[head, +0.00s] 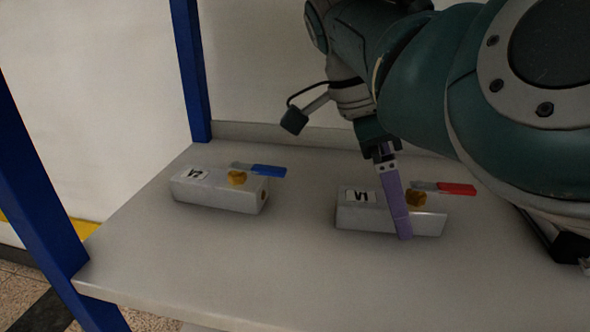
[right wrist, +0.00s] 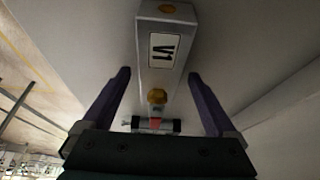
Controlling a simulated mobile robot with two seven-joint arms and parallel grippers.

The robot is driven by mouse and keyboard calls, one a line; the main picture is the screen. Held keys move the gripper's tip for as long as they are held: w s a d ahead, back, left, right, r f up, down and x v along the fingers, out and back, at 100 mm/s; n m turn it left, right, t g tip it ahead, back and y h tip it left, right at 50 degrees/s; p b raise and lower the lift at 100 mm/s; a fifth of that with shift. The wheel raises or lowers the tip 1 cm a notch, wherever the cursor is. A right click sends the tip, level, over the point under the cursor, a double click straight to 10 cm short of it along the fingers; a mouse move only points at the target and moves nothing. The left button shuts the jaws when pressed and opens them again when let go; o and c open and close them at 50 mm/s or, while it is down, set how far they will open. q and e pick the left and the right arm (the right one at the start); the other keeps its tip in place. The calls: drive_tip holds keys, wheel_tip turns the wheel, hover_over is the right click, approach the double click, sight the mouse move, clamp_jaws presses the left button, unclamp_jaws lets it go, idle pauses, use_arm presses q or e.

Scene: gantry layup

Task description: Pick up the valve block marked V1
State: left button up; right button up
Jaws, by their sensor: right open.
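The valve block marked V1 (head: 361,217) is a grey metal block lying on the shelf, with a white label, a brass fitting and a red lever. It also shows in the right wrist view (right wrist: 176,75), running between the two fingers. My right gripper (head: 402,222) is open and points down at this block. One purple finger stands in front of the block's near side, its tip close to the block's lower edge. The other finger is hidden in the head view. In the right wrist view, both fingers (right wrist: 158,77) show with gaps to the block. My left gripper is not in view.
A second, similar block (head: 215,193) with a blue lever lies to the left on the grey shelf (head: 230,265). Blue uprights (head: 191,70) stand at the shelf's left side, and a low ledge runs along its back. The shelf's front area is clear.

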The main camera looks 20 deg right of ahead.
drive_tip(key=shift+w+a, duration=0.1)
drive_tip(key=shift+a, duration=0.15)
drive_tip(key=shift+c, duration=0.8)
clamp_jaws()
